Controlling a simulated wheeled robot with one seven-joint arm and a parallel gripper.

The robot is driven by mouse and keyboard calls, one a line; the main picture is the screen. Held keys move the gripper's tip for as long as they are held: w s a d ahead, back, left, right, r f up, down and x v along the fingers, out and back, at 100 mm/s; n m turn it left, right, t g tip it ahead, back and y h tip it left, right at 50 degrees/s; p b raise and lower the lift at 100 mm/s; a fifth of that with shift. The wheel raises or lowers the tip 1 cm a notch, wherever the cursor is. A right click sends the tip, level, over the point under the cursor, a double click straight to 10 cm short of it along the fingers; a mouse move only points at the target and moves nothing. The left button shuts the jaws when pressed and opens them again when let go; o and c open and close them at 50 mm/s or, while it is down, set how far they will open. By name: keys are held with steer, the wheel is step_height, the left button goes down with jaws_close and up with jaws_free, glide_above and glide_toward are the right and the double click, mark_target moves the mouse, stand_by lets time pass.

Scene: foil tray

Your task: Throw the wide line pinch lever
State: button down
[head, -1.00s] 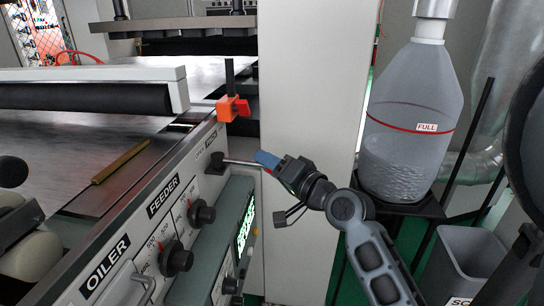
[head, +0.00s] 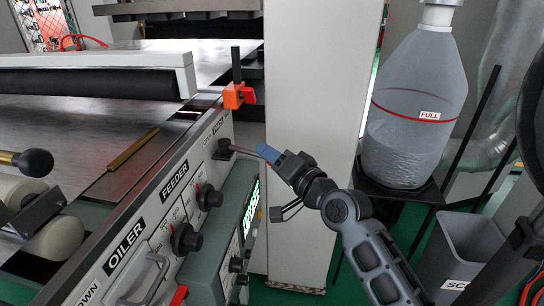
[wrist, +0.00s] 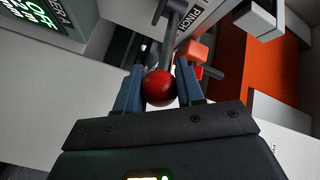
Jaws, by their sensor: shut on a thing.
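The pinch lever is a thin metal rod (head: 243,151) sticking out from a black pivot (head: 222,150) on the side of the machine panel, just right of the FEEDER label. Its red ball knob (wrist: 159,88) shows in the wrist view, between the two blue fingers. My gripper (head: 264,153) is shut on the knob at the rod's outer end; the wrist view also shows my gripper (wrist: 160,76) with a finger on each side of the ball. The PINCH label (wrist: 200,20) shows beside the lever in the wrist view. In the head view the fingers hide the knob.
An orange clip (head: 237,95) stands on the panel above the lever. A pale cabinet column (head: 312,90) rises close behind my gripper. A large bottle marked FULL (head: 415,110) and a grey bin (head: 468,245) stand at right. Black knobs (head: 186,238) line the panel.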

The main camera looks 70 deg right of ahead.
steer(key=shift+w+a+r, duration=0.25)
steer(key=shift+w+r, duration=0.05)
stand_by(0.5)
steer(key=c, duration=1.1)
jaws_free()
steer(key=o, duration=0.4)
steer(key=shift+f, duration=0.15)
steer(key=shift+d, duration=0.1)
steer(key=shift+s, duration=0.15)
steer(key=shift+s+a+f, duration=0.15)
steer(key=shift+s+a, duration=0.1)
steer(key=shift+s, duration=0.2)
steer(key=b+v, duration=0.2)
steer(key=v, duration=0.4)
steer(key=shift+s+a, duration=0.15)
steer(key=shift+s, duration=0.15)
